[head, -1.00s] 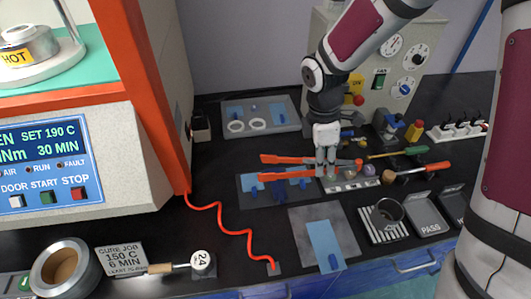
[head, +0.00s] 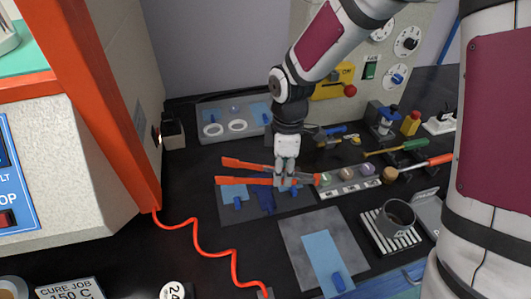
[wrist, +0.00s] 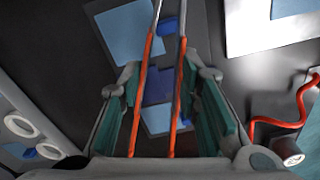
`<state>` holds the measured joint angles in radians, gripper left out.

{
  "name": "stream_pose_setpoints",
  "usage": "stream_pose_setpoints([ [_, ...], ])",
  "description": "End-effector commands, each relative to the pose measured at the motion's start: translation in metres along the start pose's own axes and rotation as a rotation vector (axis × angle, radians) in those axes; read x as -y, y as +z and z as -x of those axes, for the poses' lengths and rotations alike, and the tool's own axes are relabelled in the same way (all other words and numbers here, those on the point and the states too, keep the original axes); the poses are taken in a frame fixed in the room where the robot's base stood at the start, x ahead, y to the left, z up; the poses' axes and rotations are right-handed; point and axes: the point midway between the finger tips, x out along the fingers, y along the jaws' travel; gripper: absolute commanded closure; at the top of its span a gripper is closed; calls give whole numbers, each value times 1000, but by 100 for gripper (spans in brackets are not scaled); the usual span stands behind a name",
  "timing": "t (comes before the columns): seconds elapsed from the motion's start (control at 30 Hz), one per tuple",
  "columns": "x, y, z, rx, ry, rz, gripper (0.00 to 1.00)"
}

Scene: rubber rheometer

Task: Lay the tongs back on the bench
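The tongs (head: 245,181), with two long orange-red handles and grey metal arms, lie level across the picture, low over a dark mat with blue pieces. The black bench (head: 190,185) is bare to the left of the handles.
The dark mat (head: 228,211) lies under the tongs. A strip with several round samples (head: 348,188) is close to their right end. A grey plate with a blue sheet (head: 322,252) is in front, a tray with white rings (head: 205,145) behind. A red coiled cable (head: 196,238) crosses the left.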

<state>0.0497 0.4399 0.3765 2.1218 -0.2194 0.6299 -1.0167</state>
Motion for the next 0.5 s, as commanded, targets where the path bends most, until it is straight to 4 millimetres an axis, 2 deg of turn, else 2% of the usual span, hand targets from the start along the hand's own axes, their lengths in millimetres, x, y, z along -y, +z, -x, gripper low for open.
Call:
stream_pose_setpoints([
  [0.03, -13, -4, -2, -1, 0, 0, 72],
  [0.3, -77, -20, -8, -1, 0, -1, 72],
  [0.5, -109, -28, -9, 0, 0, 0, 72],
])
